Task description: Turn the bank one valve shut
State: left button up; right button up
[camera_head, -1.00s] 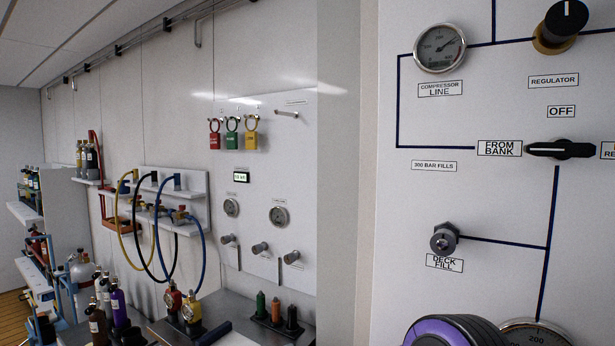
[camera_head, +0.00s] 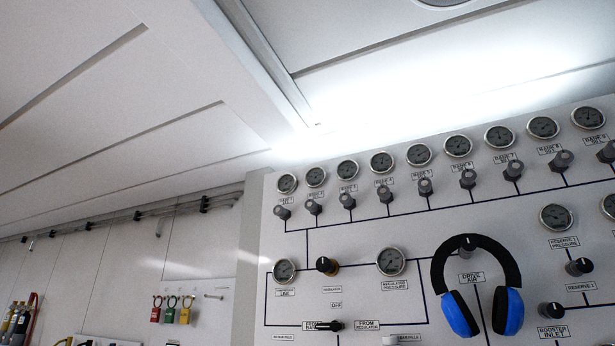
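A row of grey valve knobs with round gauges above them runs across the upper part of the white panel. The leftmost knob (camera_head: 282,212) sits under the leftmost gauge (camera_head: 287,183), with a small label (camera_head: 287,199) between them. That label looks like a bank label, but its number is too small to read surely; the leftmost place fits the bank one valve. I cannot tell how far this valve is turned. Neither of my grippers shows in the head view, and nothing touches the knobs.
Blue and black headphones (camera_head: 461,316) hang on the panel over the drive air area. A black and brass regulator knob (camera_head: 327,265) and a black selector (camera_head: 328,326) sit lower left. Red, green and yellow padlocks (camera_head: 170,313) hang on the wall at left.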

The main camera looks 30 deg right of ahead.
aim_at(279, 210)
jog(key=u, duration=0.75)
jog(key=i, duration=1.15)
jog(key=z, duration=0.9)
jog(key=i, duration=0.45)
jog(key=z, duration=0.45)
